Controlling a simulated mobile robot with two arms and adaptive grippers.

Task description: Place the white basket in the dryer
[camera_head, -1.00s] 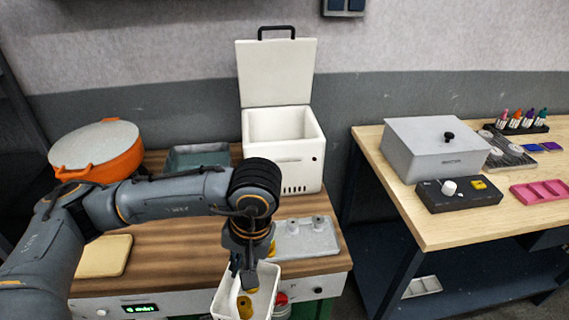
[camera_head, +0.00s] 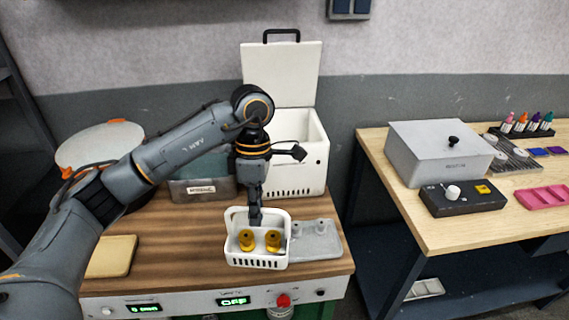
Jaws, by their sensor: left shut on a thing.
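The white basket (camera_head: 240,258) hangs from my left gripper (camera_head: 255,218), in front of the dryer and over the front of the wooden bench. Two yellow-brass parts stand in the basket. My left gripper is shut on the basket's handle area; the fingertips are partly hidden against it. The dryer (camera_head: 312,165) is a white box at the back of the bench. Its lid (camera_head: 281,72) stands open, upright against the wall, with a black handle on top. My left arm hides part of the dryer's opening. My right gripper is not in view.
A grey tray (camera_head: 325,245) with small metal parts lies right of the basket. An orange-rimmed round bowl, a grey-green bin (camera_head: 190,192) and a tan board (camera_head: 112,256) are on the left. A second table (camera_head: 415,215) holds a grey box.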

